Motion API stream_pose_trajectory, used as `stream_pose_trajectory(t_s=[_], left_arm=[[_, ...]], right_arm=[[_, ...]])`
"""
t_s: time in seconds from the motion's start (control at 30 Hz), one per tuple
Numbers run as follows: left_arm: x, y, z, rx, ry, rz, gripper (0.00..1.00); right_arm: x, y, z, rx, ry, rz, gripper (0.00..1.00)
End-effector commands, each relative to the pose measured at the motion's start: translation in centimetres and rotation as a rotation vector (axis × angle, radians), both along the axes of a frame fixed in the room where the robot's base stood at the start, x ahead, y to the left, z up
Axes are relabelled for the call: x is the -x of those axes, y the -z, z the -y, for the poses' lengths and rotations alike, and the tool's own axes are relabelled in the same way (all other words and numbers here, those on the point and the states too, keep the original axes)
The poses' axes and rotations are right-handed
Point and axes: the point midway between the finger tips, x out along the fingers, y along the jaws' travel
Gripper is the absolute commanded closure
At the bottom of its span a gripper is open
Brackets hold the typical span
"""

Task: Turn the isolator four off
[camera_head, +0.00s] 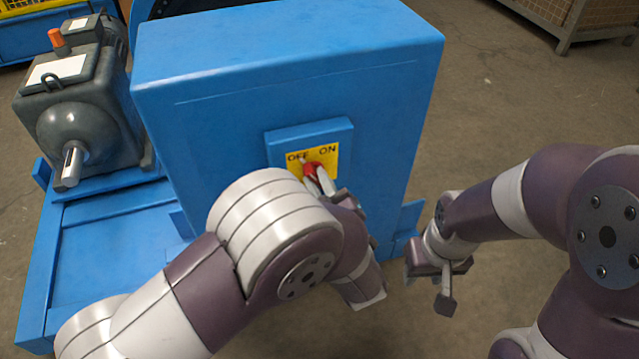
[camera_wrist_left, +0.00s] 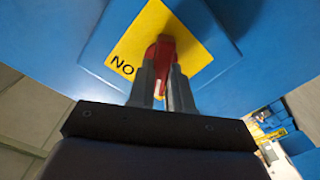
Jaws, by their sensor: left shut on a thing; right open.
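The isolator is a red rotary handle (camera_head: 311,168) on a yellow plate (camera_head: 331,158) marked OFF at left and ON at right. The plate sits on a blue panel on the front of a blue cabinet. In the head view the handle leans up toward OFF. My left gripper (camera_head: 317,178) is shut on the red handle. In the left wrist view its two fingers (camera_wrist_left: 164,88) flank the red handle (camera_wrist_left: 160,55), and "NO" shows on the yellow plate (camera_wrist_left: 130,55). My right gripper (camera_head: 428,288) is open and empty, low and right of the cabinet.
The blue cabinet (camera_head: 280,60) stands on a blue base frame (camera_head: 100,270). A dark grey motor (camera_head: 85,110) with a shaft sits at its left. A wire cage stand (camera_head: 565,20) is at the far right back. Concrete floor is clear at the right.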

Motion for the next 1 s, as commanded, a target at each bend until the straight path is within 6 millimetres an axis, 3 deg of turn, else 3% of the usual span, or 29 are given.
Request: stream_pose_trajectory(t_s=[0.4, 1.0], left_arm=[[0.06, 0.16, -0.11, 0.196, 0.000, 0.064, 1.00], [0.05, 0.13, -0.13, 0.235, -0.001, 0.076, 1.00]], right_arm=[[0.00, 0.86, 0.00, 0.000, 0.000, 0.000, 0.57], [0.00, 0.95, 0.00, 0.000, 0.000, 0.000, 0.57]])
